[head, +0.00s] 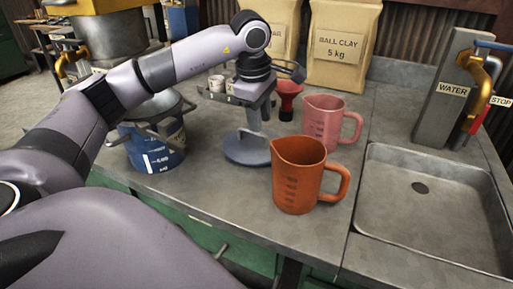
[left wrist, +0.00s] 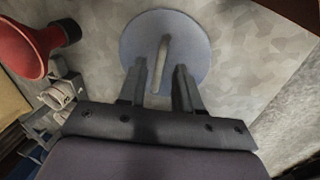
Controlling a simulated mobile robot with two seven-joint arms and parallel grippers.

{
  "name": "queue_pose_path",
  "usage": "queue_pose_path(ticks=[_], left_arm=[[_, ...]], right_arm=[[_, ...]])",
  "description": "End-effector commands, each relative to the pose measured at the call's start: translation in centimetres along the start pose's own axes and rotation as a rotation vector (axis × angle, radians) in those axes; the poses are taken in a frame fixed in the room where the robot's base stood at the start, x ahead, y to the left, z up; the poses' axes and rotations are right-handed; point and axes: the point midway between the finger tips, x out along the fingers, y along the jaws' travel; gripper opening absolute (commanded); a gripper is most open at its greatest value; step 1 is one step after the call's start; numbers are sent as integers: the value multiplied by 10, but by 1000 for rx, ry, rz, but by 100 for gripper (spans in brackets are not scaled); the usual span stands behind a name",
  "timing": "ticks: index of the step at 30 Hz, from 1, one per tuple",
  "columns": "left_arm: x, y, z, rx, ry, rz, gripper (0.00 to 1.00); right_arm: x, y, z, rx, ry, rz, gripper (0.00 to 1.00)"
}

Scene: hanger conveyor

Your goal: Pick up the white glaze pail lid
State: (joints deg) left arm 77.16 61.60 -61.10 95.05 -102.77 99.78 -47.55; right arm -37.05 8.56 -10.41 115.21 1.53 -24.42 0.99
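A round blue-grey disc, which looks like the pail lid (head: 243,155), lies flat on the counter. A pale bar stands out at its middle in the left wrist view (left wrist: 199,45). My left gripper (head: 259,124) points down over the disc. Its two fingers (left wrist: 160,70) are apart, one on each side of the bar, with gaps showing. Whether they touch the disc I cannot tell. A blue pail (head: 160,160) stands to the left, with a grey top and bracket-like bars around it. My right gripper is not in view.
A red funnel (head: 288,92) and a small rack with cups (head: 216,84) stand behind the gripper. An orange jug (head: 298,178) and a pink jug (head: 322,124) are to the right. A sink (head: 430,205) lies farther right, clay bags (head: 340,45) behind.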

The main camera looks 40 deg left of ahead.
Motion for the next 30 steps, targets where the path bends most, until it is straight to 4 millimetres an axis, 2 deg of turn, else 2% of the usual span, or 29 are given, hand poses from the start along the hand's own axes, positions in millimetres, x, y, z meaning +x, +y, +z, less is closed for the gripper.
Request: queue_pose_path(ticks=[8, 12, 20, 24, 30], left_arm=[[38, -2, -14, -3, 2, -4, 34], [53, -2, -12, -1, 0, -2, 34], [56, -1, -12, 0, -1, -1, 34], [56, -1, -12, 0, -1, -1, 0], [56, -1, -12, 0, -1, 0, 0]], right_arm=[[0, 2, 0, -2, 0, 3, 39], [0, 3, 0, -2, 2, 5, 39], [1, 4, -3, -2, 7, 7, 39], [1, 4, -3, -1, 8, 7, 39], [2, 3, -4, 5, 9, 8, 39]])
